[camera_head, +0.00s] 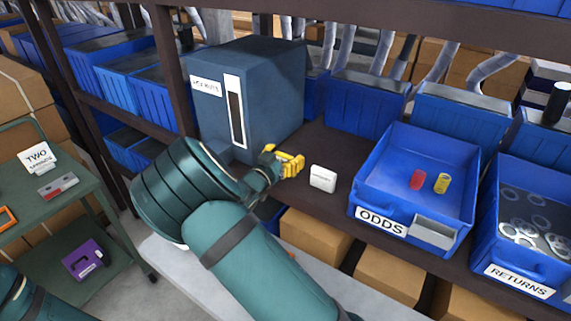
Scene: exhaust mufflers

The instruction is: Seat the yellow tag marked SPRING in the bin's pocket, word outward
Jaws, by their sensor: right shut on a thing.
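My right gripper (283,163), at the end of the teal arm, is shut on a small yellow thing (292,163). I cannot read any word on it or tell its full shape. It is above the dark shelf, in front of the tall blue-grey bin (270,95) and left of a small white block (323,178). The blue ODDS bin (375,205) stands further right, with a grey pocket (433,233) low on its front. A red piece (417,180) and a yellow piece (442,184) lie inside it. My left gripper is not in view.
The blue RETURNS bin (520,275) holds several metal rings at the far right. More blue bins (368,105) stand behind. A green cart (75,215) with a TWO SPRINGS card (39,158) is at the left. The shelf between the white block and ODDS bin is clear.

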